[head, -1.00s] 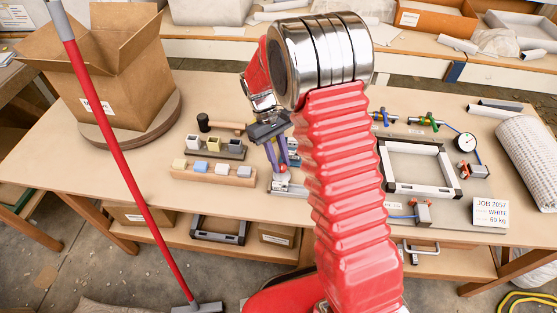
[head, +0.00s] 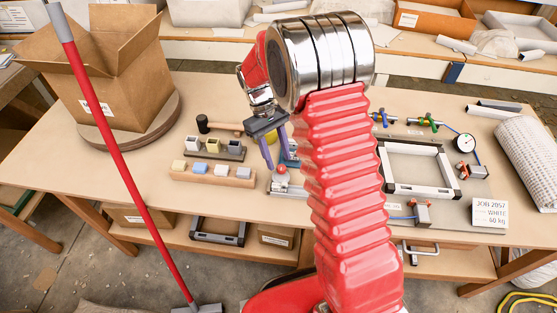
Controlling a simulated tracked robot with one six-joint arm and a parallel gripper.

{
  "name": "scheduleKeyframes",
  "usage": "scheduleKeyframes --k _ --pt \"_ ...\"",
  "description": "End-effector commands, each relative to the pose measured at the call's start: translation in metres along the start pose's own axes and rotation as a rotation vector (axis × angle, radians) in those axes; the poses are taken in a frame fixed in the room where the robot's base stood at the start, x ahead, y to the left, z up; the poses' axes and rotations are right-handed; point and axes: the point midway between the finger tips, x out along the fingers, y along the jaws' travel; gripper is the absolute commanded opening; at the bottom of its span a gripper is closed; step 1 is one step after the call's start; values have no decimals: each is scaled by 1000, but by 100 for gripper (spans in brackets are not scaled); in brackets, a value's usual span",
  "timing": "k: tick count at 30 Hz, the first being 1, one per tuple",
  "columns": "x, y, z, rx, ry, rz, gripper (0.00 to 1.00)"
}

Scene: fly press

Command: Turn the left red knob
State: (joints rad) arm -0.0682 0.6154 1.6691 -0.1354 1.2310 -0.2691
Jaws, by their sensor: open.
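A small red knob (head: 281,169) sits on a metal clamp (head: 283,186) on the table, just left of my red arm. My gripper (head: 278,160) hangs above it with its purple fingers apart and nothing seen between them. The fingertips look close to the knob in the picture, but I cannot tell their height or whether they touch it. My arm hides the table to the right of this clamp. Two other clamps with red parts stand farther right, one by the gauge (head: 465,169) and one near the front edge (head: 422,210).
A rail of coloured blocks (head: 213,175), a rack of cups (head: 215,150) and a mallet (head: 203,124) lie left of my gripper. A white-and-black frame (head: 418,190) lies to the right. A red-handled broom (head: 120,160) crosses in front at left.

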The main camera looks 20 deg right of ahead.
Motion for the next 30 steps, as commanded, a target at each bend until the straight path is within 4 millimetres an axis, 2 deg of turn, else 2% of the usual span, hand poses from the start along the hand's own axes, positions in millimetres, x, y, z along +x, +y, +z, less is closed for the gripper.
scheduleKeyframes --k 12,18,24,30 --pt "-73 1 -2 0 3 1 42" --pt "-103 1 -2 0 3 1 42" --pt "-115 1 -2 -1 2 0 42" --pt "-115 0 -2 0 1 0 42"
